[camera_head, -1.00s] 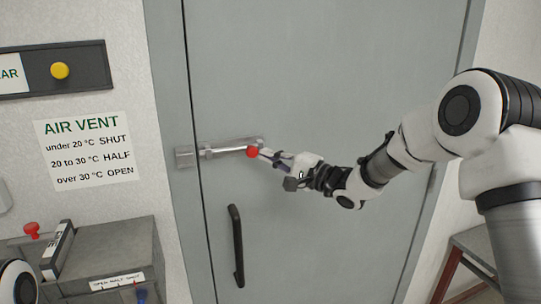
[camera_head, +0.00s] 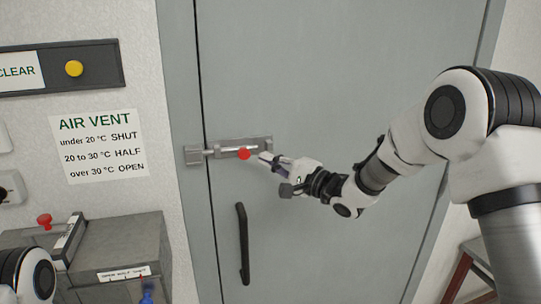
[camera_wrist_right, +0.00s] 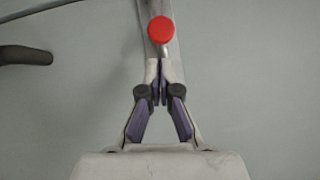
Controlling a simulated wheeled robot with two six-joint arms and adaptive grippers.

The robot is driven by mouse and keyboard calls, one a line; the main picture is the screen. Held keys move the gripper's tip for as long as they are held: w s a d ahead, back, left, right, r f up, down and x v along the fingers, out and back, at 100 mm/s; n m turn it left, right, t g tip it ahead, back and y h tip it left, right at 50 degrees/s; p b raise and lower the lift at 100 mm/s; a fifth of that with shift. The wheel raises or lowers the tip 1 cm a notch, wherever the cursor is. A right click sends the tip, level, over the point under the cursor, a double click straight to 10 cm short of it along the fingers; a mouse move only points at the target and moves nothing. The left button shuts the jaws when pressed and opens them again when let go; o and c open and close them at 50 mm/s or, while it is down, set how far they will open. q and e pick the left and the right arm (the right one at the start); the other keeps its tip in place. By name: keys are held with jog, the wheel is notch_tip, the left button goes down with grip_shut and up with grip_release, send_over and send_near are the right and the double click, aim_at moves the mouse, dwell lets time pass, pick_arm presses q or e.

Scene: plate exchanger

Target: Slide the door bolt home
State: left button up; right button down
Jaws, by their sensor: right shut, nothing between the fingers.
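The door bolt (camera_head: 224,150) is a silver rod on a plate on the grey door. It lies across the door's left edge, and its left end reaches the keeper (camera_head: 193,154) on the frame. I cannot tell how deep it sits there. Its red knob (camera_head: 244,154) is near the middle of the plate. My right gripper (camera_head: 264,157) is shut and empty, just right of the knob, with a small gap. In the wrist view the knob (camera_wrist_right: 161,30) is just beyond the closed fingertips (camera_wrist_right: 159,68). My left gripper is out of view.
A black door handle (camera_head: 242,244) is below the bolt. A grey box (camera_head: 120,250) stands at the lower left. The door around the bolt is clear.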

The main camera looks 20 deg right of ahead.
jog(key=w+d+b+v, duration=0.1)
jog(key=b+v, duration=0.3)
jog(key=v, duration=0.8)
jog(key=s+a+f+m+g+h+b, duration=0.1)
jog(key=s+a+f+g+h, duration=0.15)
jog(key=f, duration=1.05)
jog(key=s+a+f+m+g+h+b, duration=0.15)
jog(key=s+f, duration=0.25)
jog(key=f, duration=0.9)
jog(key=s+a+f+g+h+b, duration=0.1)
jog(key=s+a+f+g, duration=0.15)
jog(key=f, duration=1.05)
jog(key=s+d+f+n+g+h, duration=0.2)
jog(key=s+f+g, duration=0.1)
jog(key=s+f, duration=0.5)
jog(key=s+d+f+n+g+h, duration=0.1)
jog(key=s+f+n+g+h, duration=0.15)
jog(key=s+f, duration=0.55)
pick_arm(q)
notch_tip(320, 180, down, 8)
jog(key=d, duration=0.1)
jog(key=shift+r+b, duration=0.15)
jog(key=shift+b, duration=0.25)
pick_arm(e)
jog(key=s+d+n+g+h, duration=0.2)
jog(key=s+d+n, duration=0.3)
jog(key=s+n, duration=0.4)
jog(key=shift+s+r+g, duration=0.3)
jog(key=shift+s+g, duration=0.3)
jog(key=shift+s, duration=0.3)
